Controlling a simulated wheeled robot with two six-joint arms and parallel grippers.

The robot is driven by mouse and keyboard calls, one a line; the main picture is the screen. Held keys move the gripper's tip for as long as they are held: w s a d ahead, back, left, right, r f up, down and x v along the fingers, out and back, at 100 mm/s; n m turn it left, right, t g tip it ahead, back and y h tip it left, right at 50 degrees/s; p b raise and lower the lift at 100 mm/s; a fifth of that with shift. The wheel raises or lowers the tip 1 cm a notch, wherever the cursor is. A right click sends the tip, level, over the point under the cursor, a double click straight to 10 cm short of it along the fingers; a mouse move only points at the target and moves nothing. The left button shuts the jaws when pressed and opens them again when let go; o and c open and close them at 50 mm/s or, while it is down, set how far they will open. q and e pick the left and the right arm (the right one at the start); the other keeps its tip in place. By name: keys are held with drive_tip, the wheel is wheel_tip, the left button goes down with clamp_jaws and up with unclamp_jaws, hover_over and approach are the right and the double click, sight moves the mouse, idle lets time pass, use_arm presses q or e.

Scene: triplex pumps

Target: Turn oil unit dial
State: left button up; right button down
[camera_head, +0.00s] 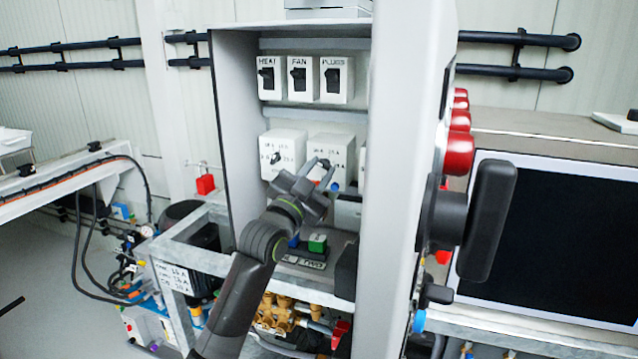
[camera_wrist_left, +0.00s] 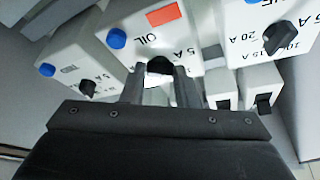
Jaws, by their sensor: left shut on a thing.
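The oil unit (camera_wrist_left: 136,28) is a white box with the word OIL, an orange-red patch and a blue button, in the middle of the left wrist view. Its black dial (camera_wrist_left: 160,66) sits between the fingertips of my left gripper (camera_wrist_left: 160,80), which is shut on it. In the head view my left gripper (camera_head: 319,171) reaches into the open cabinet at the front of the middle white dial box (camera_head: 330,144). The fingers hide part of the dial and its markings. My right gripper is not in view.
Similar dial boxes stand on both sides, one at the left (camera_head: 283,150). HEAT, FAN and PLUGS switches (camera_head: 300,79) sit on the shelf above. The cabinet's open door (camera_head: 405,180) stands close to the right of my arm. A green button (camera_head: 317,243) is below.

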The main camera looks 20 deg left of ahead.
use_arm(q)
drive_tip(key=m+h+b, duration=0.1)
drive_tip(key=m, duration=0.1)
drive_tip(key=m+g+b, duration=0.1)
drive_tip(key=m+b, duration=0.1)
drive_tip(key=shift+a+f+m+g+h+b, duration=0.1)
drive_tip(key=shift+a+m+g+h+b, duration=0.05)
drive_tip(key=shift+m+g+h+b, duration=0.2)
drive_tip(key=shift+a+r+m+g+h+b, duration=0.1)
drive_tip(key=shift+m+g+b, duration=0.15)
drive_tip(key=shift+m, duration=0.45)
drive_tip(key=shift+d+r+m+g+h+b, duration=0.15)
drive_tip(key=shift+m+b, duration=0.15)
drive_tip(key=shift+m, duration=0.35)
drive_tip(key=shift+a+m+g+h+b, duration=0.15)
drive_tip(key=shift+m+b, duration=0.1)
drive_tip(key=shift+m, duration=0.45)
drive_tip(key=o, duration=1)
drive_tip(key=b+v, duration=0.3)
drive_tip(key=v, duration=1.4)
drive_tip(key=shift+b, duration=0.4)
